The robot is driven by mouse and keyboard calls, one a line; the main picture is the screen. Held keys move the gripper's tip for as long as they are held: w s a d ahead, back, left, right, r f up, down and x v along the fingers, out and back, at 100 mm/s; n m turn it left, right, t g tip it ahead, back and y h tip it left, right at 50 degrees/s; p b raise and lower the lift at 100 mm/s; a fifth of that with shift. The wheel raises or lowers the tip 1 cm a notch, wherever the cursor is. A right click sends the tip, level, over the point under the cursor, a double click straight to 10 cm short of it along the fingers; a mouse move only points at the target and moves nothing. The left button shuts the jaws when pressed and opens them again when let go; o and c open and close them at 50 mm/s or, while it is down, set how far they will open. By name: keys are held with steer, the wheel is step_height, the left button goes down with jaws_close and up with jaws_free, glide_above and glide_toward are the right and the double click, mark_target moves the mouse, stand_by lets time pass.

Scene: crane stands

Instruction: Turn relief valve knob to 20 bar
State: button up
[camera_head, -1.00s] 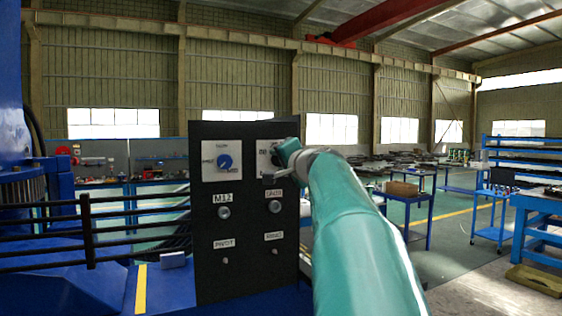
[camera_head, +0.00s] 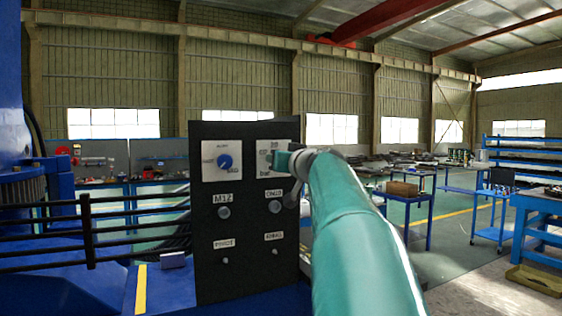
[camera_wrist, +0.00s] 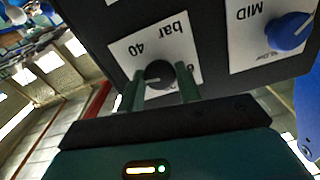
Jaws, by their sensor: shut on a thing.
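The relief valve knob (camera_wrist: 159,74) is small, round and black. It sits on a white plate (camera_wrist: 124,51) marked "bar" and "40", upside down in the wrist view; another number is partly hidden by a finger. A pale line on the knob points roughly left in that view. My gripper (camera_wrist: 161,88) has one green finger on each side of the knob and is shut on it. In the head view, my gripper (camera_head: 284,160) reaches the upper right plate (camera_head: 266,146), where "20" shows at the top and "bar" at the bottom. The knob itself is mostly hidden there.
The black panel (camera_head: 240,240) also carries a blue knob (camera_head: 224,161) on a white plate to the left, close beside my gripper. Labelled round fittings (camera_head: 224,212) and small switches sit below. Black rails (camera_head: 88,230) stand left of the panel.

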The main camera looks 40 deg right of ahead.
steer(key=shift+f+n, duration=0.1)
steer(key=shift+n, duration=0.7)
steer(key=o, duration=1)
steer(key=v, duration=1.3)
steer(key=shift+s+a, duration=0.15)
steer(key=shift+s, duration=0.2)
